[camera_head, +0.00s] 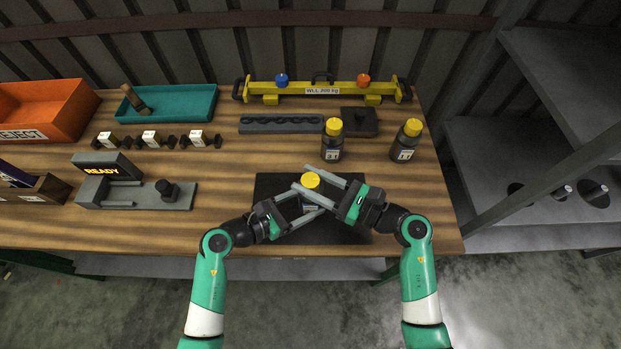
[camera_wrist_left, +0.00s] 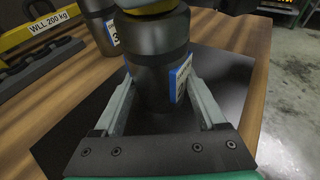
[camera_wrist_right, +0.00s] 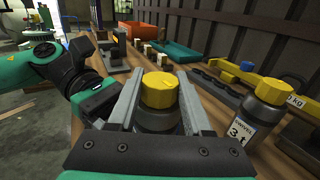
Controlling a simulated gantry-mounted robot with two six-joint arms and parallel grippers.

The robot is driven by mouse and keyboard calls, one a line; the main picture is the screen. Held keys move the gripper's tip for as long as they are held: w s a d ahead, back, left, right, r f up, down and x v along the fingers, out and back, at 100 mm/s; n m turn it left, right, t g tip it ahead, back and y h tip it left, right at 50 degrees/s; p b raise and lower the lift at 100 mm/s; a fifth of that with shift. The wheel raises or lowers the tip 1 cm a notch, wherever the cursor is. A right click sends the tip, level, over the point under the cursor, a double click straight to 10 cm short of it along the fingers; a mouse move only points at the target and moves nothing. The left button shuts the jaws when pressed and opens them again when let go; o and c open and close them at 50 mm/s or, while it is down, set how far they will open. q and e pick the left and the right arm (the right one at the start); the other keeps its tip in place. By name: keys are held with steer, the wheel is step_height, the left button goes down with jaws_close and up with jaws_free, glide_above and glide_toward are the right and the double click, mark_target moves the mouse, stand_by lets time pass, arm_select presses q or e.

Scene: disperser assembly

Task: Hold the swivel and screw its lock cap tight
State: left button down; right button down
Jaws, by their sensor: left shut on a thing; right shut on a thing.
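The swivel is a dark cylinder (camera_wrist_left: 155,70) with a pale label, upright over the black mat (camera_head: 345,236). Its yellow lock cap (camera_head: 311,180) is on top and also shows in the right wrist view (camera_wrist_right: 160,90). My left gripper (camera_wrist_left: 160,98) is shut on the swivel's body, one finger on each side. My right gripper (camera_wrist_right: 159,80) is shut on the lock cap from the right, above the left gripper. The fingers partly hide the body in the head view. I cannot tell whether cap and body meet without a gap.
Two dark bottle-like swivels with yellow caps (camera_head: 332,140) (camera_head: 406,140) stand just behind. A yellow lifting beam (camera_head: 322,88), a grey holder (camera_head: 280,124), a teal tray (camera_head: 185,103) and an orange reject bin (camera_head: 45,108) lie farther back. A grey fixture (camera_head: 135,195) with a READY display stands left.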

steer(key=shift+f+m+t+h, duration=0.1)
steer(key=shift+m+t+h, duration=0.2)
steer(key=shift+t, duration=0.1)
steer(key=m+t+h, duration=0.4)
steer(key=t+h, duration=0.1)
steer(key=shift+f+m, duration=0.2)
steer(key=shift+m, duration=0.2)
steer(key=shift+h, duration=0.4)
steer(key=shift+r+m+t, duration=0.1)
steer(key=shift+m+t, duration=0.2)
steer(key=shift+t, duration=0.1)
steer(key=shift+c, duration=1.6)
jaws_free()
steer(key=shift+r, duration=0.15)
steer(key=v, duration=1.2)
